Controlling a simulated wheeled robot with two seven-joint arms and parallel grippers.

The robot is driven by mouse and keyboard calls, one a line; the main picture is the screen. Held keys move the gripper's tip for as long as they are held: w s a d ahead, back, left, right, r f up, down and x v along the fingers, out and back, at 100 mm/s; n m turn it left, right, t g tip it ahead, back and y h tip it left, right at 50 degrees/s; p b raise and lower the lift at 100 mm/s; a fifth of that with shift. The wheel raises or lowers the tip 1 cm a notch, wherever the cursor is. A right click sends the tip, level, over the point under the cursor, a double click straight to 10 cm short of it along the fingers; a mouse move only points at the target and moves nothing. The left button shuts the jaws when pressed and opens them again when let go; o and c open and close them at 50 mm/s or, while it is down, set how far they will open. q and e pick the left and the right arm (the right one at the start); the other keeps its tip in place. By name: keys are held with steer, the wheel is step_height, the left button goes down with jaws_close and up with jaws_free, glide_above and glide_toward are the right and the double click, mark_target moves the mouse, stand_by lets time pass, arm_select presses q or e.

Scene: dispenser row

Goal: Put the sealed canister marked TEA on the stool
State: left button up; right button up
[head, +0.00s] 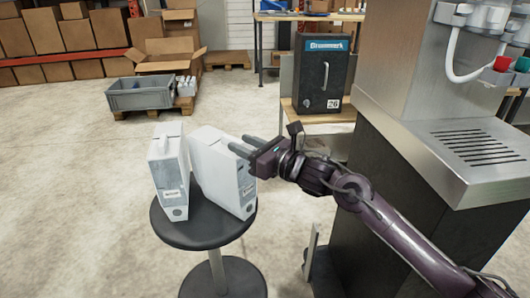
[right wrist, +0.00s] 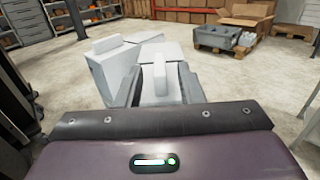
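Two white box-shaped canisters share the round dark stool (head: 205,230). The left canister (head: 170,172) stands roughly upright; the right canister (head: 222,172) looks tilted beside it. Each has a small label on its narrow side, too small to read, so I cannot tell which says TEA. My right gripper (head: 240,145) is at the top of the right canister. In the right wrist view, its open fingers (right wrist: 158,85) stand either side of that canister's raised grip, with gaps showing. The other canister (right wrist: 112,65) is just beyond, to the left. My left gripper is out of view.
A dispenser with a metal drip tray (head: 475,145) stands at the right. A dark box marked 26 (head: 323,72) sits on a low wooden stand behind. A grey crate (head: 140,97) rests on a pallet at back left. The floor left of the stool is clear.

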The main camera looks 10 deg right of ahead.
steer(key=v, duration=0.7)
steer(key=s+a+f+m+g+h, duration=0.1)
steer(key=s+f+m+h, duration=0.3)
steer(key=f+m, duration=0.6)
steer(key=s+f+m+h, duration=0.2)
steer(key=s+f+m, duration=0.4)
steer(key=f+m, duration=0.4)
steer(key=s+d+f+m+g+h, duration=0.2)
steer(key=s+f+m+g, duration=0.2)
steer(key=s+m, duration=0.6)
steer(key=s+d+f+m+g+h, duration=0.2)
steer(key=s+f+m+g, duration=0.1)
steer(key=s+f+m, duration=0.6)
steer(key=shift+s+f+m+g, duration=0.25)
steer(key=shift+s+m+g, duration=0.15)
steer(key=shift+s+m, duration=0.45)
steer(key=shift+w+d, duration=0.1)
